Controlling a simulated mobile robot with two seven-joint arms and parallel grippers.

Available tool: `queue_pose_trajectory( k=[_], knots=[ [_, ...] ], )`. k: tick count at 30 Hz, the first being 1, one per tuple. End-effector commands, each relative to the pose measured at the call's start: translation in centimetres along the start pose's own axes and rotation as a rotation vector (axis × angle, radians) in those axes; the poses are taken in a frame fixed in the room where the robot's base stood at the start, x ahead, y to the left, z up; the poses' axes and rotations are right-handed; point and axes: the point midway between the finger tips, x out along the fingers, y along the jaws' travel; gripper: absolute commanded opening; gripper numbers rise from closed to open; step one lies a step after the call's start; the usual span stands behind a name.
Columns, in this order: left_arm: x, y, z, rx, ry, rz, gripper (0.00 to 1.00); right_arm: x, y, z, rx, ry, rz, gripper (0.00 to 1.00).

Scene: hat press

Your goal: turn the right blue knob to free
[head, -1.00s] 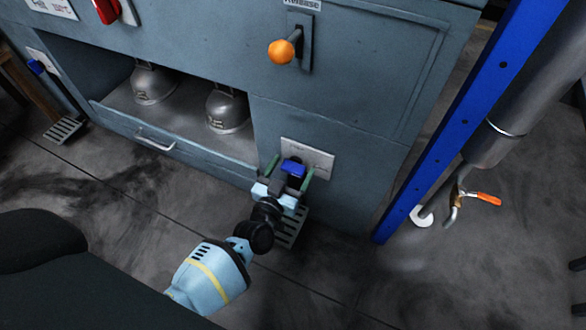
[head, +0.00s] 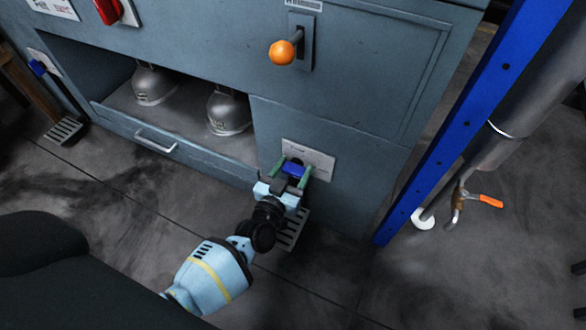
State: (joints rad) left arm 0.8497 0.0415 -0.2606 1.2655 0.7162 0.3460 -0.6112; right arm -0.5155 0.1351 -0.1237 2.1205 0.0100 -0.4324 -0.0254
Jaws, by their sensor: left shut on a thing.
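The right blue knob (head: 294,169) sits on a white label plate (head: 318,160) low on the front of the grey-blue press cabinet. My left gripper (head: 292,172) has its green-edged fingers on both sides of this knob and is shut on it. The fingers and wrist hide part of the knob and plate, and the plate's lettering is too small to read. Another blue knob (head: 38,67) sits on a plate at the far left of the cabinet. My right gripper is not in view.
A floor grate (head: 291,236) lies below the held knob. An orange-tipped lever (head: 282,53) juts from the cabinet above. Metal domes (head: 229,110) stand in the open bay. A blue post (head: 447,140) and an orange-handled valve (head: 485,200) stand at the right.

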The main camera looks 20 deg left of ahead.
Motion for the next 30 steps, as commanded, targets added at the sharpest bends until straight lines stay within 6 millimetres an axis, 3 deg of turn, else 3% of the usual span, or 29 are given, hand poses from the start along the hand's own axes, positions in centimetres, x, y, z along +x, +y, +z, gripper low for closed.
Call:
queue_pose_trajectory(
  k=[8, 30],
  knots=[
    [-0.1, -0.1, 0.0, -0.138, 0.0, 0.0, 0.34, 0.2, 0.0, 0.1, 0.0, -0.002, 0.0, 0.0],
    [-0.1, -0.7, 0.2, -0.828, -0.001, 0.0, 0.34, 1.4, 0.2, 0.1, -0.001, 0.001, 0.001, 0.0]
  ],
)
